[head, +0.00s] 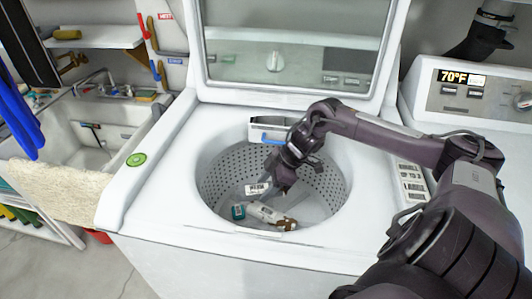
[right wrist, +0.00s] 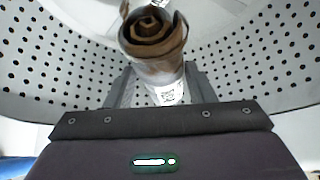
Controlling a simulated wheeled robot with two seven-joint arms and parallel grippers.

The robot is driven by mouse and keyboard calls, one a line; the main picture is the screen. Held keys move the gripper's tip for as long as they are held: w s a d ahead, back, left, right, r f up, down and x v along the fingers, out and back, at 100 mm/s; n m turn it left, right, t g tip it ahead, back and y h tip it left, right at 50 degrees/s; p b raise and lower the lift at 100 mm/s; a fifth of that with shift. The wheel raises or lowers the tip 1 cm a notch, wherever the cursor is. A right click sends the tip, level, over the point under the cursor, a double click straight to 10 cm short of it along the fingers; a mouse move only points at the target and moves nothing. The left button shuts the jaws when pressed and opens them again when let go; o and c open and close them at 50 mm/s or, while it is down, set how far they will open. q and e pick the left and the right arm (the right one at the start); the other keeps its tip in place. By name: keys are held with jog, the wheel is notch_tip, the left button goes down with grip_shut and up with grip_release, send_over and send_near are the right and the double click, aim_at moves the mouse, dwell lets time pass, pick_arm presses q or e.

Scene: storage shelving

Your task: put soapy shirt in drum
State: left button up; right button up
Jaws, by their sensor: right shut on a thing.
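The drum (head: 212,185) is the perforated round tub of the open top-loading washer. My right gripper (head: 284,188) reaches down inside it. In the right wrist view, the right gripper (right wrist: 150,92) is shut on a rolled brown and white bundle (right wrist: 155,45) with a printed label. The bundle looks like rolled cloth; I cannot tell for certain that it is the soapy shirt. Low in the drum, the head view shows a white thing (head: 264,212) with a brown end (head: 288,224), and a small teal item (head: 238,212). My left gripper is not in view.
The washer's lid (head: 290,65) stands raised behind the drum. A sink (head: 95,135) with a cream cloth (head: 60,190) over its front is at the left. Another machine (head: 470,95) with a 70°F display is at the right. The washer's front top is clear.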

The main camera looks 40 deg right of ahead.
aim_at(266, 211)
notch_tip(266, 211, down, 7)
jog(key=shift+f, duration=0.2)
dwell(0.3)
jog(key=shift+f, duration=0.2)
jog(key=o, duration=1.1)
